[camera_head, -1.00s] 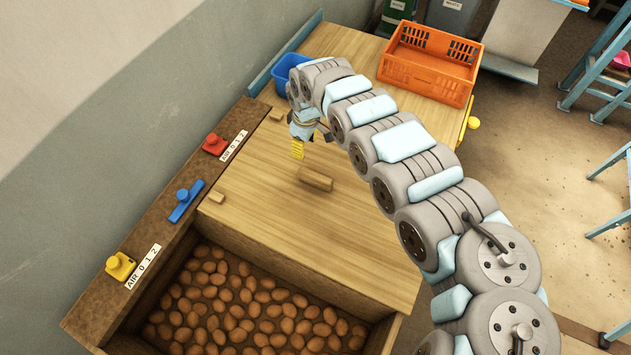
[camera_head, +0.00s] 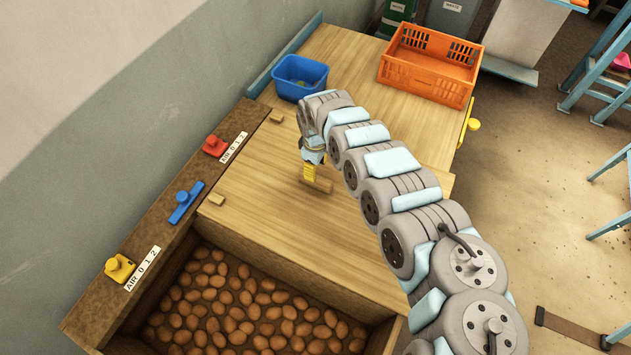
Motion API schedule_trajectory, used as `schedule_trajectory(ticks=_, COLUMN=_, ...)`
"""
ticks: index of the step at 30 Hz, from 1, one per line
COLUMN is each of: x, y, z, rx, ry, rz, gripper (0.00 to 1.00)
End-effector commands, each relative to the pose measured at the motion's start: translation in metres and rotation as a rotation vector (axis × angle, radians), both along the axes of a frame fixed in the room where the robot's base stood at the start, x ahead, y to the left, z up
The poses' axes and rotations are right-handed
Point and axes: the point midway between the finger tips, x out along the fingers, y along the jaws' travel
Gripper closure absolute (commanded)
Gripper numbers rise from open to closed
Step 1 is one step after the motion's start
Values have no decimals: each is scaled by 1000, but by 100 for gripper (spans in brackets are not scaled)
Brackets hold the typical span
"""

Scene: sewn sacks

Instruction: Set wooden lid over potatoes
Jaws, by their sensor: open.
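The wooden lid (camera_head: 285,225) is a flat light-brown board with a wooden block handle (camera_head: 325,186) near its middle. It lies behind the open bin. Brown potatoes (camera_head: 235,305) fill the bottom of the wooden bin (camera_head: 300,276) and are uncovered in the part I see. My gripper (camera_head: 309,177) points down with yellow fingertips at the left end of the handle. It is open. Whether the fingers straddle the handle or stand beside it I cannot tell, as the far finger is hidden.
A blue tub (camera_head: 300,78) and an orange crate (camera_head: 428,66) stand on the back surface. Red (camera_head: 215,145), blue (camera_head: 186,203) and yellow (camera_head: 120,267) valve handles line the left ledge by the wall. Small wooden blocks (camera_head: 216,199) sit along the lid's left edge.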

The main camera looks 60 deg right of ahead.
Motion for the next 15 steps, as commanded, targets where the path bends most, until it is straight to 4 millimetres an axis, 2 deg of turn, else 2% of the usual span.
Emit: schedule_trajectory(ticks=15, x=1, y=1, z=-62, rx=0, ry=-1, rz=0, gripper=46)
